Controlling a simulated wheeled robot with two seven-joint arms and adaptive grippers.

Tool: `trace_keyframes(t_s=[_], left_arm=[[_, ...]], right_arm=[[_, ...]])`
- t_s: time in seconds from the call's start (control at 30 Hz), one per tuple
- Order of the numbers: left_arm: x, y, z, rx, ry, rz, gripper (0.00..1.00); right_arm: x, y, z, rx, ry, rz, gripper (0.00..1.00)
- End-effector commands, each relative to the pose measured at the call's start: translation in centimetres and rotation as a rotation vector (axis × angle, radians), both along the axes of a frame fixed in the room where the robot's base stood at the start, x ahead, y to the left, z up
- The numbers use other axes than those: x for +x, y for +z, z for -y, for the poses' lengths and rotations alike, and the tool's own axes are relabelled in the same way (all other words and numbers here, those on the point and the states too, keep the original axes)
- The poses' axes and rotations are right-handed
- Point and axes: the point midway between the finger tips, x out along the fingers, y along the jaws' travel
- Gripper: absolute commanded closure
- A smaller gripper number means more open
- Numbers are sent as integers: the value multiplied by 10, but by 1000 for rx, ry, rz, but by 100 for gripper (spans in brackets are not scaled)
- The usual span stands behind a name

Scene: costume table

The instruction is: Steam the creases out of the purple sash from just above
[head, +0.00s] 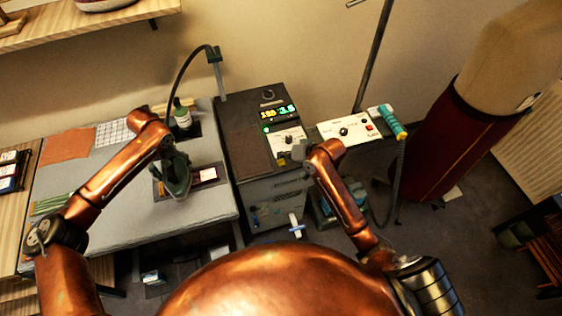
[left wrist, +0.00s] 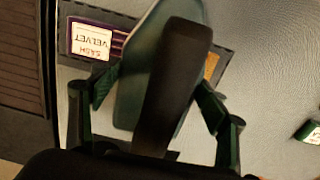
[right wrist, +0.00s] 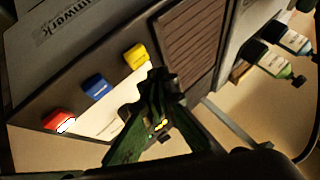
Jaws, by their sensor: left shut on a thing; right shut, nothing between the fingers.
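The purple sash (left wrist: 116,38) lies flat on the grey ironing table, with a white card reading SASH VELVET (left wrist: 90,42) at its end. It also shows in the head view (head: 197,177), partly covered. My left gripper (head: 172,158) is shut on the dark handle of the iron (left wrist: 178,75), which is over the middle of the sash and hides it there. I cannot tell whether the iron's sole touches the cloth. My right gripper (right wrist: 158,92) is shut and empty, close to the front panel of the steam station (head: 255,135).
The panel has red (right wrist: 60,121), blue (right wrist: 96,87) and yellow (right wrist: 136,56) knobs. A bottle (head: 181,115), an orange cloth (head: 68,146) and a checked cloth (head: 114,132) are on the table (head: 110,215). A teal-handled steamer (head: 392,122) and a dress form (head: 450,140) stand right.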

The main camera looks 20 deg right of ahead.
Motion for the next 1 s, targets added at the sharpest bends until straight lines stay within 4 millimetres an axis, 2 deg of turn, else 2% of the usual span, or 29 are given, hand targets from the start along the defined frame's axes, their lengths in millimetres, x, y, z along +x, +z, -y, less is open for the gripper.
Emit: trace_keyframes(t_s=[0.43,1.0], left_arm=[[1,3,0,-1,0,5,89],[1,5,0,-1,0,5,89]], right_arm=[[0,36,0,-1,0,2,100],[0,43,0,0,-1,1,100]])
